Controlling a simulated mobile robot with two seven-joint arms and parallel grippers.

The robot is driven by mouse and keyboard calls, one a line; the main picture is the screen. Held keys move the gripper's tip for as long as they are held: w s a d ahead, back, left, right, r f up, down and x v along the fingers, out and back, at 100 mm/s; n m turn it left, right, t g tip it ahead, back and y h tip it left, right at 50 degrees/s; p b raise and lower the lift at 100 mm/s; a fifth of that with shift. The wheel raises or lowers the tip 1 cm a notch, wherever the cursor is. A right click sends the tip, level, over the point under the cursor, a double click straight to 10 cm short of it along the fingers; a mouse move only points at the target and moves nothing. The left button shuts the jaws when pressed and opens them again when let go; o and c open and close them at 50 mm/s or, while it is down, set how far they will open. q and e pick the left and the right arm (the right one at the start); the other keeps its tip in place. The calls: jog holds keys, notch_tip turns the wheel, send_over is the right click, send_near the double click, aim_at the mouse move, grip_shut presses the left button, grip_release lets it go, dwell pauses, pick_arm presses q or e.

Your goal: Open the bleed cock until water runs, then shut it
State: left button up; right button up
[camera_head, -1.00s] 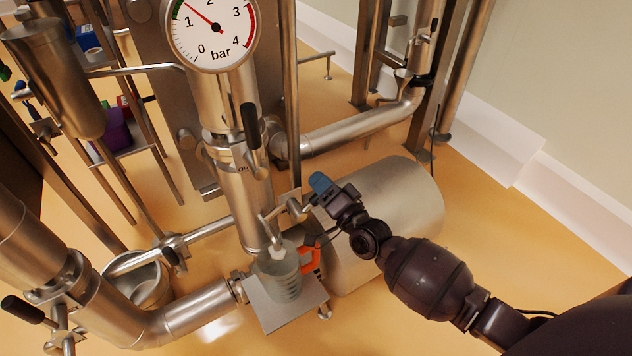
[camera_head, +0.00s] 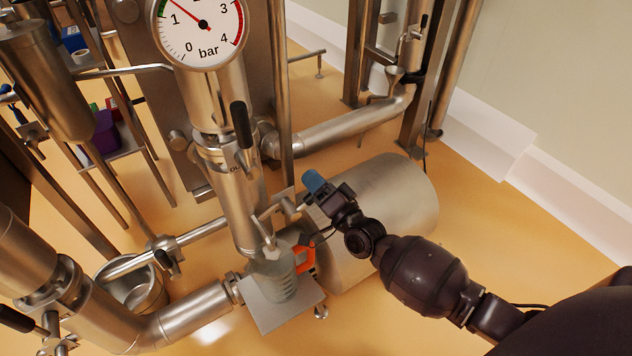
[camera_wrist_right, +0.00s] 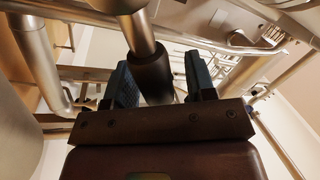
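The bleed cock (camera_head: 286,204) is a small steel valve on a thin branch beside the upright pipe. Its short spout (camera_head: 268,246) points down over a clear jug (camera_head: 272,281) with an orange handle. I see no water stream at the spout, and the jug's contents are hard to tell. My right gripper (camera_head: 313,181) is just to the right of the cock, with blue finger pads. In the right wrist view its open fingers (camera_wrist_right: 161,84) stand either side of a dark sleeve (camera_wrist_right: 151,72) on a steel rod, with a gap on the right. My left gripper is out of view.
A pressure gauge (camera_head: 201,27) reads a little above 1 bar. The jug stands on a small steel plate (camera_head: 286,311). A large steel cylinder (camera_head: 392,205) lies behind my right wrist. A steel bowl (camera_head: 133,290) is at lower left. The floor at right is clear.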

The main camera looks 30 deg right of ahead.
jog(key=shift+s+d, duration=0.1)
jog(key=shift+s, duration=0.45)
pick_arm(q)
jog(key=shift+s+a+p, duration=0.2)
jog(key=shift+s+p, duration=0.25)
jog(key=shift+p, duration=0.2)
pick_arm(e)
jog(key=v, duration=0.9)
jog(key=shift+s, duration=0.35)
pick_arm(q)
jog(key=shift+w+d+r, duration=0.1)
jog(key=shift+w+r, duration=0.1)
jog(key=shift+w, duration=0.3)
pick_arm(e)
jog(key=shift+f, duration=0.1)
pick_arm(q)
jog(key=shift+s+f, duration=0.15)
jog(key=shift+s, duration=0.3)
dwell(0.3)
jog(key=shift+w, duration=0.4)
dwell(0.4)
